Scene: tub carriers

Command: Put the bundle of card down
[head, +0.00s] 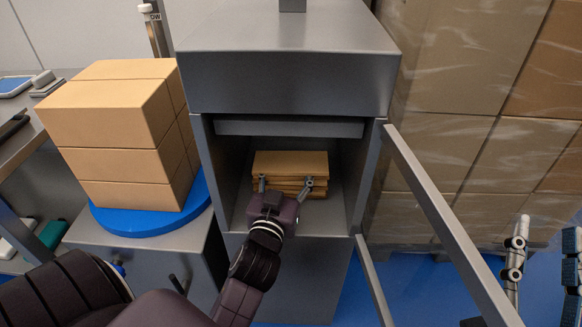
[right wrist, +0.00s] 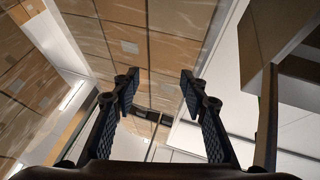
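The bundle of card (head: 290,163) is a flat stack of brown sheets inside the open grey cabinet (head: 290,85). It appears to rest on the compartment floor; its lower front is partly hidden by my left gripper. My left gripper (head: 286,184) reaches in from the front. Its two fingers are spread apart at the bundle's front edge, and the bundle extends past them to the right. My right gripper (head: 543,255) is at the lower right of the head view, away from the cabinet. In the right wrist view (right wrist: 160,92) its fingers are wide apart with nothing between them.
The cabinet's open door frame (head: 440,215) juts out on the right. Stacked brown boxes (head: 125,135) stand on a blue round plate (head: 135,222) at left. Large wrapped cartons (head: 440,85) stand at right. Blue floor (head: 415,290) shows beyond the door frame.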

